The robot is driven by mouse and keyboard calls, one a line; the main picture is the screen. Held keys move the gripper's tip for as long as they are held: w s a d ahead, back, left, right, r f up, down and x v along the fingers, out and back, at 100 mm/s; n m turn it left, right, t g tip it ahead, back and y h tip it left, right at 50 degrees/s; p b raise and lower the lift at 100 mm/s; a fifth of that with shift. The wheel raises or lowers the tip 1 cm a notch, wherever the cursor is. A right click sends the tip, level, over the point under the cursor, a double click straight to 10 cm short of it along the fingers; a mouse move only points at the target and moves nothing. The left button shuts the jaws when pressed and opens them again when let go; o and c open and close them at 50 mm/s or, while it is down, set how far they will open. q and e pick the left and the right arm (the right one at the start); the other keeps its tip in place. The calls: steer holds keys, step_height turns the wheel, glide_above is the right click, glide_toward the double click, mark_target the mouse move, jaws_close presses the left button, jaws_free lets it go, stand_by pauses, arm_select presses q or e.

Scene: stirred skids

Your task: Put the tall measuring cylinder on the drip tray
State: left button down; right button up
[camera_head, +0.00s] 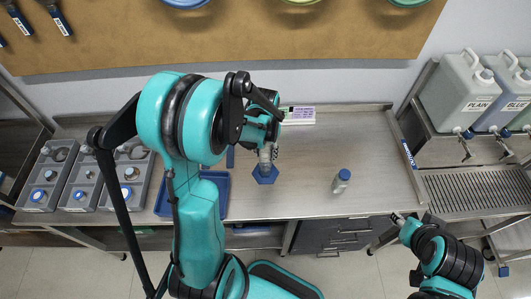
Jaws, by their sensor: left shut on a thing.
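The tall measuring cylinder shows by its blue six-sided base (265,175) near the middle of the bench; its upper part is mostly hidden by my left gripper and arm. My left gripper (266,150) is shut on the cylinder from above, and the cylinder looks upright. I cannot tell whether its base touches the bench. The drip tray (470,192) is a slatted metal tray at the far right, below the canisters. My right gripper (400,219) is at the lower right, near the bench's front right corner; its fingers are too small to judge.
A blue bin (220,207) and grey containers (46,177) are at left.

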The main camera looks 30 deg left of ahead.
arm_select(q)
steer(key=shift+s+r, duration=0.1)
steer(key=shift+f, duration=0.25)
steer(key=c, duration=0.9)
jaws_free()
steer(key=shift+r, duration=0.1)
steer(key=shift+r, duration=0.1)
